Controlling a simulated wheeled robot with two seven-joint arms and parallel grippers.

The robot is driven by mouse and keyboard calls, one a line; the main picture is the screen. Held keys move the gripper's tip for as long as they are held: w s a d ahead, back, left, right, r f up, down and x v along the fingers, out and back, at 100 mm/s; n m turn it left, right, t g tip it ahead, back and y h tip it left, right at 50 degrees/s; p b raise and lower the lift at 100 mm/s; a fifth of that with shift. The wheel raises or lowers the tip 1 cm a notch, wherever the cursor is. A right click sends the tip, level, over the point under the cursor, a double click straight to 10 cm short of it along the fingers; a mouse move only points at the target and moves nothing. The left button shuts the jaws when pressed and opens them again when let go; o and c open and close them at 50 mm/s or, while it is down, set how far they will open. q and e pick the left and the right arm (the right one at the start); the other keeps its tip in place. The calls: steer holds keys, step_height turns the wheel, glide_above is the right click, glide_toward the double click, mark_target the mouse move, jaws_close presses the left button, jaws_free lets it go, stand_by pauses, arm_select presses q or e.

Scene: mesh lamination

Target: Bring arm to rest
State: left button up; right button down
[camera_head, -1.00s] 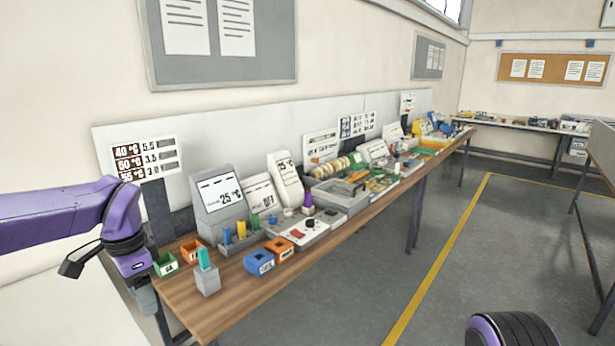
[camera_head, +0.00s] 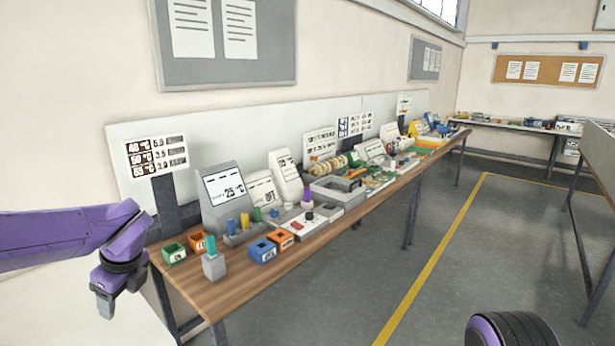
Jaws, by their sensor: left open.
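My left arm comes in from the left, purple, with its wrist bent down beyond the near left end of the wooden workbench (camera_head: 205,296). My left gripper (camera_head: 105,304) hangs at the wrist's lower end, clear of the bench. It is small and dark in the view; its jaws are open and I see nothing in them. My right gripper is not in view; a dark round part with a purple rim at the bottom right is mine.
The floor right of the bench is open, with a yellow line (camera_head: 432,262).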

arm_select(q)
steer(key=s+d+f+m+t+y+b, duration=0.1)
steer(key=s+f+m+t+y+b, duration=0.15)
steer(key=f+m, duration=1.2)
steer(key=s+d+f+m+t+y+b, duration=0.15)
steer(key=f+m+t, duration=0.25)
steer(key=f+m, duration=1)
steer(key=s+d+f+m+g+h+b, duration=0.2)
steer(key=s+f+m, duration=0.6)
steer(key=s, duration=0.5)
steer(key=s+d+f+m+g+h+b, duration=0.2)
steer(key=s+f+m, duration=0.6)
steer(key=s, duration=0.6)
step_height(320, 180, down, 2)
steer(key=shift+s+d+f+m+g+h+b, duration=0.3)
steer(key=shift+h+b, duration=0.2)
steer(key=shift+b, duration=0.35)
